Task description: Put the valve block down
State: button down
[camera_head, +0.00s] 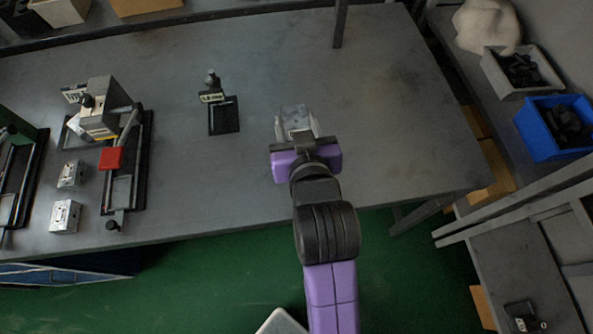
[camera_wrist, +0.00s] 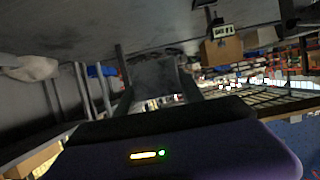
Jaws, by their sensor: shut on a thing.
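A grey valve block (camera_head: 294,114) is between the fingers of my gripper (camera_head: 297,128), over the grey table (camera_head: 380,110) right of its middle. My gripper is shut on it. In the wrist view the held block (camera_wrist: 155,75) is dark and sits between both fingers. I cannot tell whether its underside touches the table. Two more valve blocks, one (camera_head: 71,175) above the other (camera_head: 64,215) in the picture, stand on the table at the left.
A black fixture (camera_head: 127,190) with a red part (camera_head: 111,158) stands at the left. A small black plate with a sign (camera_head: 224,117) lies left of my gripper. A blue bin (camera_head: 555,128) and a grey bin (camera_head: 522,72) are on the right shelf. The table right of my gripper is clear.

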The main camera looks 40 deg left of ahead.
notch_tip(320, 180, down, 20)
jog(key=shift+r+p, duration=0.25)
jog(key=shift+p, duration=0.2)
dwell(0.4)
jog(key=shift+f, duration=0.2)
jog(key=c, duration=0.7)
grip_release()
jog(key=shift+d+f+b+v, duration=0.15)
jog(key=shift+b+v, duration=0.3)
jog(key=shift+v, duration=1.5)
jog(key=shift+d+f+b+v, duration=0.15)
jog(key=shift+b+v, duration=0.3)
jog(key=shift+v, duration=1.55)
jog(key=shift+w, duration=0.2)
